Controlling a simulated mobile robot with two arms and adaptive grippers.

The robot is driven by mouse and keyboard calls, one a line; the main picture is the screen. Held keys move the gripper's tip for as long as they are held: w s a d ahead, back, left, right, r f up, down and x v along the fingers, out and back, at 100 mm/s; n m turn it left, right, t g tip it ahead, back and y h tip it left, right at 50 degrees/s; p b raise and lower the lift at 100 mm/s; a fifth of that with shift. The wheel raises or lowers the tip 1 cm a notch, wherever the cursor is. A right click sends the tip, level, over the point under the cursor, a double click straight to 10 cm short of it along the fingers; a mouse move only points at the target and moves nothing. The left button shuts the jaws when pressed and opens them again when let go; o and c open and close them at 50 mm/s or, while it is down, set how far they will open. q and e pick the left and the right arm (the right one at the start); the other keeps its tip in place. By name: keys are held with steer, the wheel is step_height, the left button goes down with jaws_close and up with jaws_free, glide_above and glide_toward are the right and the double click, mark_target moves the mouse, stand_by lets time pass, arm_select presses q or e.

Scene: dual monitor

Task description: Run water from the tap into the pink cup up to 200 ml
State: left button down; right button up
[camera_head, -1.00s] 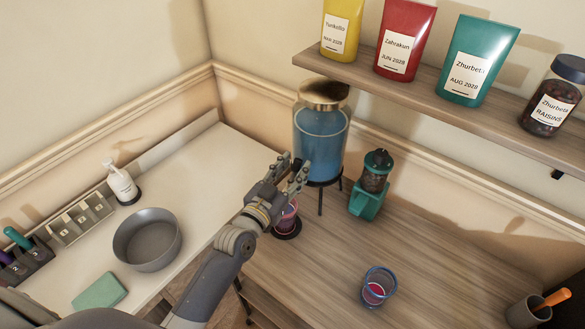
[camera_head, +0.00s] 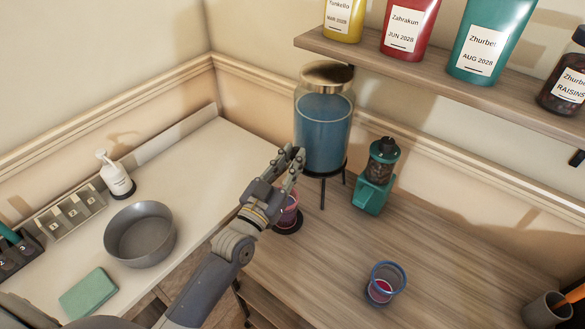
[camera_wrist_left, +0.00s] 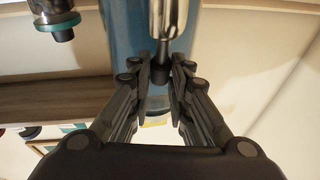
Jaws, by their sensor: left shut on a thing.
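The blue glass water dispenser (camera_head: 323,125) with a gold lid stands on a black stand at the back corner of the wooden counter. My left gripper (camera_head: 290,157) is at its front left side. In the left wrist view its fingers (camera_wrist_left: 160,78) are shut on the dark-tipped metal tap (camera_wrist_left: 167,22), in front of the blue glass. The pink cup (camera_head: 289,216) stands upright on a round black base below my gripper, partly hidden by it. Its water level cannot be read. My right gripper is not in view.
A blue-rimmed cup (camera_head: 385,285) with pink at its bottom stands on the wooden counter (camera_head: 440,250). A teal grinder (camera_head: 375,178) stands right of the dispenser. A grey bowl (camera_head: 140,235) and a soap bottle (camera_head: 116,176) are on the white counter. A shelf (camera_head: 400,70) overhangs the back.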

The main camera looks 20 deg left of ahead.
arm_select(q)
steer(key=shift+s, duration=0.1)
stand_by(0.3)
steer(key=c, duration=1.5)
jaws_free()
steer(key=v, duration=1.2)
steer(key=shift+f, duration=0.15)
